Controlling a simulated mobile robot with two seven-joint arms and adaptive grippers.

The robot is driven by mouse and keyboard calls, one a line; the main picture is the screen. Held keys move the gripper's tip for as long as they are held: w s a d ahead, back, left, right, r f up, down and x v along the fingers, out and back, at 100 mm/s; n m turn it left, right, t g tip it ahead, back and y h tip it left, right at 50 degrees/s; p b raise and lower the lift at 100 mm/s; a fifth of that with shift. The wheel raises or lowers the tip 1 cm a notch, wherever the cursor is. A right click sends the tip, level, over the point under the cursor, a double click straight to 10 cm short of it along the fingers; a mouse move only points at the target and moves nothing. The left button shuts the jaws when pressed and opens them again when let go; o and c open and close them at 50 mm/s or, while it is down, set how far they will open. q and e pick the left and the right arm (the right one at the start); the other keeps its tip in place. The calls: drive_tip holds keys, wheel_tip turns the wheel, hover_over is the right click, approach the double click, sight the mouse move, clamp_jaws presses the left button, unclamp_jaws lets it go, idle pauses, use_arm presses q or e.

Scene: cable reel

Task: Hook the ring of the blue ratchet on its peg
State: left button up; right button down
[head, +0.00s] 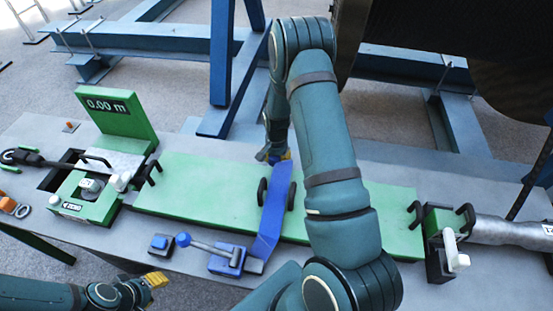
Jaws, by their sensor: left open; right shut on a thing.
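The blue ratchet (228,262), with a grey lever and round blue knob, sits at the table's near edge. Its blue strap (271,218) runs from there across the green board, between two dark round parts. My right gripper (277,157) is at the strap's far end, at the board's far edge, shut on that end. The ring and its peg cannot be made out there; the fingers and strap cover that spot. My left gripper (156,281) is open and empty at the lower left, in front of the table's near edge, well apart from the ratchet.
The green board (190,190) lies along the grey table. A green measuring unit (92,200) with a 0.00 m display stands left. A green clamp (440,232) with a grey cable end is right. A small blue button box (160,244) sits beside the lever. Blue steel beams stand behind.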

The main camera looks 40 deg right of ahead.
drive_tip(key=shift+c, duration=2.4)
unclamp_jaws()
wheel_tip(320, 180, up, 12)
